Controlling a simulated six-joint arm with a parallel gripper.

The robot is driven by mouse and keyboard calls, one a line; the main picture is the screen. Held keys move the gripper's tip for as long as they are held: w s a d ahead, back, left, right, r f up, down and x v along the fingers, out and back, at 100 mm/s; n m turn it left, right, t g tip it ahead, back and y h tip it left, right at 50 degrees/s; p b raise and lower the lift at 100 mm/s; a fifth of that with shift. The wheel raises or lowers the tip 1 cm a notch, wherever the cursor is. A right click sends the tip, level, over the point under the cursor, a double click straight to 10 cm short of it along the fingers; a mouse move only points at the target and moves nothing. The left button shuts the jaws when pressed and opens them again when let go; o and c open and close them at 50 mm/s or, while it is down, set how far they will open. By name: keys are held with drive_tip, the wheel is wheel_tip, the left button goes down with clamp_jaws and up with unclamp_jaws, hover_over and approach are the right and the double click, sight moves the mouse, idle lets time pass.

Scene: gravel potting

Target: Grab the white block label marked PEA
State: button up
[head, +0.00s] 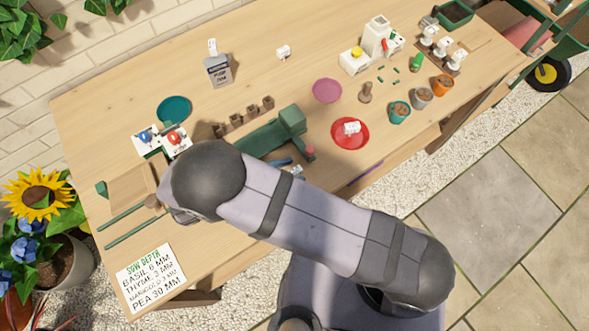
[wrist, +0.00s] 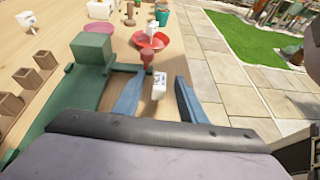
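My gripper (wrist: 160,79) is open, with its two blue fingers apart. A small white block label (wrist: 159,88) shows between the fingers, with a visible gap on each side. Its dark marks are too small to read. It shows in the head view (head: 297,171) beside a blue finger, at the edge of my arm. Another white block label (head: 351,128) sits on the red saucer (head: 340,139), and one (head: 283,51) stands at the back of the table. I cannot read PEA on any of them.
A green tool (head: 268,136) lies left of the fingers, with a red-topped piece (wrist: 147,60) just beyond them. Several brown pots (head: 235,119) stand in a row behind it. A sow depth card (head: 150,277) lies front left. Terracotta, grey and teal pots (head: 399,112) stand right.

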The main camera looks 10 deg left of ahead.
sight(294, 171)
drive_tip(key=shift+p+x, duration=0.75)
drive_tip(key=shift+x, duration=0.3)
drive_tip(key=shift+w+d+f, duration=0.25)
drive_tip(key=shift+w+d, duration=0.05)
drive_tip(key=shift+d, duration=0.1)
drive_tip(key=shift+c, duration=0.7)
clamp_jaws()
drive_tip(key=shift+r, duration=0.1)
